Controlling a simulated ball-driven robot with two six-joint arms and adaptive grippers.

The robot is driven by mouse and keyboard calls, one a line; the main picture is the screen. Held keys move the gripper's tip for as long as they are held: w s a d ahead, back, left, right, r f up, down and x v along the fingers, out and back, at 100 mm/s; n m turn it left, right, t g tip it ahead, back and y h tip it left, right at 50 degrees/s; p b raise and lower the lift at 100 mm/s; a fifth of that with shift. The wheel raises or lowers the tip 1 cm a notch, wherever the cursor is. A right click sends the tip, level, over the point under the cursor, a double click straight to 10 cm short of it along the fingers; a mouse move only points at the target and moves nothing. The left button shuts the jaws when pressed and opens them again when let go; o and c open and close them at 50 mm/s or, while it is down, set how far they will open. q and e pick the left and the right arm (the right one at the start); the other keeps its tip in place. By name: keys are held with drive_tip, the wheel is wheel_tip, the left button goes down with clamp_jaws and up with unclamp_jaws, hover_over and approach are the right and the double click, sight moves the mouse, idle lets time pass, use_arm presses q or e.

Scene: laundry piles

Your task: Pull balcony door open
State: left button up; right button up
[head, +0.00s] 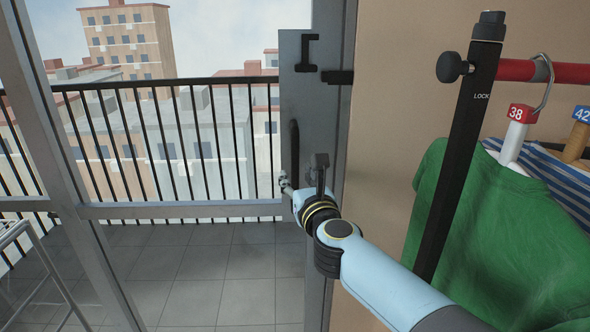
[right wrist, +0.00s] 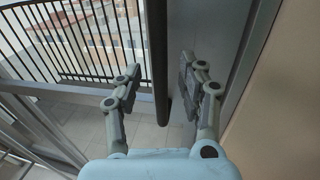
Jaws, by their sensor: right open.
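The balcony door is glass in a grey frame; its grey stile (head: 297,90) stands beside the tan wall in the head view. A black vertical bar handle (head: 295,145) is on the stile. My right gripper (head: 286,184) is at the handle's lower part. In the right wrist view, its two fingers (right wrist: 160,88) are open, one on each side of the black handle (right wrist: 158,50), apart from it. The handle's lower end shows between the fingers. My left gripper is in neither view.
A clothes rack with a black post (head: 462,150) and red rail (head: 510,70) stands on the right, holding a green shirt (head: 490,230). Beyond the glass are a tiled balcony (head: 210,265) and black railing (head: 165,85). A white rack (head: 40,265) is at lower left.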

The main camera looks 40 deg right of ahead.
sight(296, 175)
drive_tip(key=shift+x, duration=1.45)
clamp_jaws()
drive_tip(key=shift+w+f, duration=0.1)
drive_tip(key=shift+f, duration=0.1)
